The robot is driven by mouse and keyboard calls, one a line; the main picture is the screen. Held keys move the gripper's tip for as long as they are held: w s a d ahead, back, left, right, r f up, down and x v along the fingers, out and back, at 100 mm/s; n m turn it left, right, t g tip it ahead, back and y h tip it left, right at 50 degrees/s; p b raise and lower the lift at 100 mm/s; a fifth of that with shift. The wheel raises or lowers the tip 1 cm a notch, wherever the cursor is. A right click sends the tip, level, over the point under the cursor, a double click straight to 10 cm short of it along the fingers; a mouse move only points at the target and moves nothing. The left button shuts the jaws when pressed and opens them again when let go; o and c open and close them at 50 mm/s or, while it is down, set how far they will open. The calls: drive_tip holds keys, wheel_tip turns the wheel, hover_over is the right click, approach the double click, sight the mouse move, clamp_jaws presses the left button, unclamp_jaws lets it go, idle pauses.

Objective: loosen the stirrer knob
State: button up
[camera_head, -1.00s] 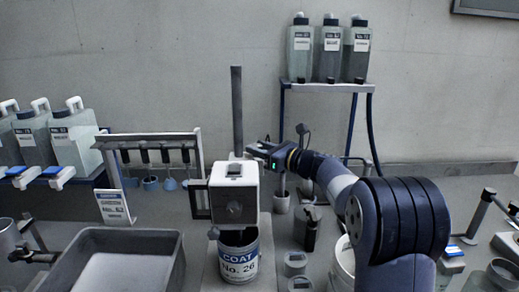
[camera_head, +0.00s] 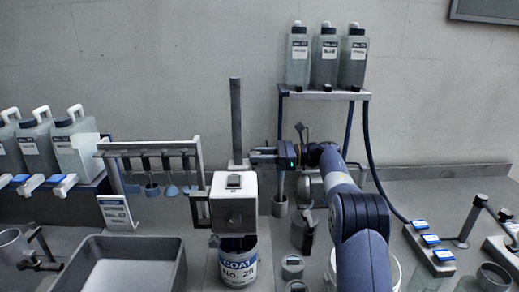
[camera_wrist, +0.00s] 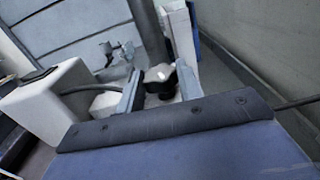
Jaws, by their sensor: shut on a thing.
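The stirrer has a white box-shaped head (camera_head: 225,212) on a dark upright post (camera_head: 236,125); the head also shows in the wrist view (camera_wrist: 45,100). Below it stands a can labelled COAT No. 26 (camera_head: 238,268). The stirrer knob (camera_wrist: 160,76), dark with a pale end, sits beside the post in the wrist view. My gripper (camera_head: 256,158) reaches in from the right, just behind the head and close to the post. In the wrist view its two fingers (camera_wrist: 158,88) stand on either side of the knob and are shut on it. In the head view the knob is hidden.
A rack with hanging ladles (camera_head: 150,150) stands left of the stirrer. A grey tray (camera_head: 75,282) is at front left. Several bottles stand on a raised shelf (camera_head: 325,95) behind my arm. Small cups (camera_head: 292,266) and a white bucket (camera_head: 394,270) crowd the bench at right.

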drive_tip(key=shift+w+r+n+g+p, duration=0.15)
drive_tip(key=shift+n+g+p, duration=0.5)
drive_tip(key=shift+p, duration=1.25)
drive_tip(key=shift+r+n+g+p, duration=0.15)
drive_tip(key=shift+n+g+p, duration=0.2)
drive_tip(key=shift+g+p, duration=1.05)
drive_tip(key=shift+f+n+g+p, duration=0.3)
drive_tip(key=shift+n+p, duration=0.2)
drive_tip(key=shift+p, duration=2.15)
drive_tip(key=o, duration=1)
drive_tip(key=t+b, duration=0.1)
drive_tip(key=b, duration=0.2)
drive_tip(key=shift+f+m+b, duration=0.25)
drive_tip(key=shift+m+b, duration=0.05)
drive_tip(key=m+t+b, duration=0.1)
drive_tip(key=b, duration=0.4)
drive_tip(key=shift+t, duration=0.25)
drive_tip(key=m+t+b, duration=0.1)
drive_tip(key=t+b, duration=0.1)
drive_tip(key=b, duration=0.3)
drive_tip(key=shift+s, duration=0.2)
